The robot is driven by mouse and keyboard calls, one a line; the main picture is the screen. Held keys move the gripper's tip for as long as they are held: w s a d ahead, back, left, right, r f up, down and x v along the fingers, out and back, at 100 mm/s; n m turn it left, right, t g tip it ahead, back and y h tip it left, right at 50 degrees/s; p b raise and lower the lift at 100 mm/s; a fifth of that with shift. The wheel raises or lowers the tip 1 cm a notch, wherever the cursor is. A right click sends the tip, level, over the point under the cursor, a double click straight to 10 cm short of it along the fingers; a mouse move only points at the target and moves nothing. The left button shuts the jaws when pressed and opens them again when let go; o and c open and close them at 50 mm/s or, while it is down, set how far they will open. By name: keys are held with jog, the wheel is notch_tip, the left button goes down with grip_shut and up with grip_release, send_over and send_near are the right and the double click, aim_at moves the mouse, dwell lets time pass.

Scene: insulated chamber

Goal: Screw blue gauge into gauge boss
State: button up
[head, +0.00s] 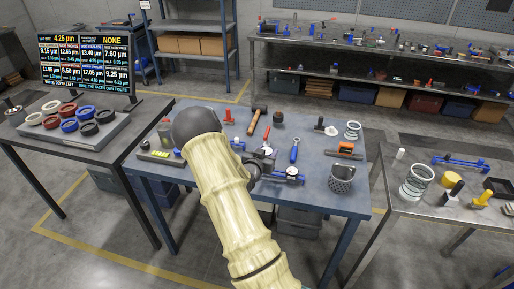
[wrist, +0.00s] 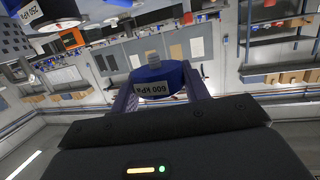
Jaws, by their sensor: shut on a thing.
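In the wrist view, the blue gauge (wrist: 152,82) sits between the two fingers of my gripper (wrist: 160,76), which is shut on it. Its label reads 600 kPa upside down, and a pale threaded stem points up in the picture. In the head view, my pale-sleeved arm crosses the blue-grey workbench (head: 325,198); I cannot pick out the fingers or held gauge there. I cannot identify the gauge boss for certain in either view. A dark fixture with blue parts and a white disc (head: 291,172) lies right of my arm.
Another labelled gauge (wrist: 29,11) shows at the wrist view's upper left. Side tables (head: 440,205) hold coils and parts. A display (head: 88,65) stands at left.

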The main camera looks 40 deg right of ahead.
jog(key=a+f, duration=0.2)
jog(key=a, duration=0.1)
jog(key=w+a+f+n+t+y, duration=0.1)
jog(key=a+f, duration=0.1)
jog(key=a, duration=0.1)
jog(key=a+f+n+t+y, duration=0.1)
jog(key=a+f, duration=0.1)
jog(key=a, duration=0.1)
jog(key=shift+w+a+f, duration=0.15)
jog(key=shift+f, duration=0.1)
jog(key=s+a+f+n+t+y, duration=0.2)
jog(key=s+a+f+n+y, duration=0.1)
jog(key=a, duration=0.5)
jog(key=s+a+f+n+t+y, duration=0.1)
jog(key=s+a+f+n+y, duration=0.1)
jog(key=a, duration=0.6)
jog(key=s+a+f+n+t+y, duration=0.2)
jog(key=s+a+f+n+y, duration=0.1)
jog(key=a+f+y, duration=0.3)
notch_tip(320, 180, down, 2)
jog(key=shift+s+a+n+t+y, duration=0.35)
jog(key=shift+a+n, duration=0.55)
jog(key=shift+a, duration=0.2)
